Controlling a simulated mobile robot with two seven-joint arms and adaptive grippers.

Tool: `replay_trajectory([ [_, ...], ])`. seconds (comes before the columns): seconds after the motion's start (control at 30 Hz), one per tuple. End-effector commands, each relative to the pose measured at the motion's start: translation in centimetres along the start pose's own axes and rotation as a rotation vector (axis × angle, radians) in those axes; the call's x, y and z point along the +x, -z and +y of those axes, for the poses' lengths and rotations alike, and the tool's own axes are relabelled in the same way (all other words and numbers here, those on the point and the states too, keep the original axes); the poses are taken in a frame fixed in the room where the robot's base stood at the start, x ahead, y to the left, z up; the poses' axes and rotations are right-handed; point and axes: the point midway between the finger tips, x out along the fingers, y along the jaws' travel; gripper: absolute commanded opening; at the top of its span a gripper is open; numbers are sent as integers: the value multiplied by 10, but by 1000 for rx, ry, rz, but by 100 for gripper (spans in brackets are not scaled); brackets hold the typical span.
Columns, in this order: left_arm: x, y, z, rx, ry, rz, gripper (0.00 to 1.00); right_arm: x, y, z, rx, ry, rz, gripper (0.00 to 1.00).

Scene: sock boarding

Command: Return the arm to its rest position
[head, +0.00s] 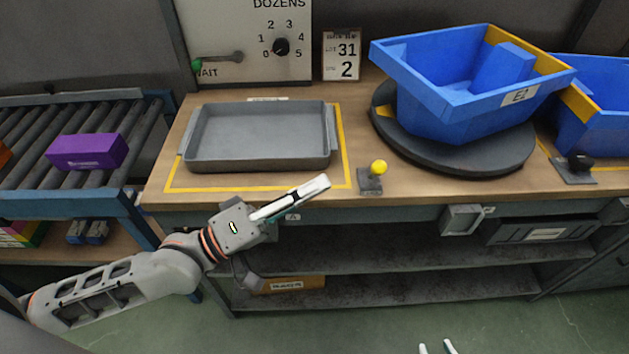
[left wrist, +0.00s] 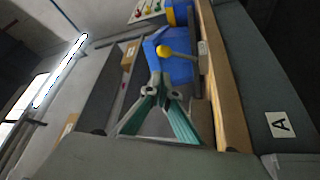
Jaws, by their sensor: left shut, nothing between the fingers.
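My left gripper (head: 322,184) is shut and empty in the head view, held in front of the table's front edge, below and right of the grey tray. Its closed fingers also show in the left wrist view (left wrist: 157,78), pointing toward the yellow knob and a blue bin. My left arm (head: 130,275) reaches in from the lower left. The tips of my right gripper (head: 436,347) just show at the bottom edge of the head view; most of it is cut off.
A grey tray (head: 260,165) lies inside a yellow outline on the table. A yellow-knobbed lever (head: 378,167) stands near the table edge. A blue bin (head: 440,110) sits on a dark turntable (head: 480,165). A purple box (head: 88,152) rests on the roller conveyor (head: 140,135) at left.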

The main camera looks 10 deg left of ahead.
Motion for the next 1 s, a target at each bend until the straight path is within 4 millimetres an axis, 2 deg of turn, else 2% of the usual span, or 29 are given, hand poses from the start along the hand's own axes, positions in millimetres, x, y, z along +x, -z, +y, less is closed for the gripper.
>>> replay_trajectory([
  [0.73, -1, -2, 0, 19, 4, 3, 0, 0, 3, 4, -12, -1, 6, 29],
  [0.87, -1, -7, -3, 136, 40, 15, 0, -3, 21, 9, -11, -10, 30, 29],
  [1.0, -11, -18, -23, 371, 160, 26, 0, -8, 43, 14, -1, -17, 52, 29],
])
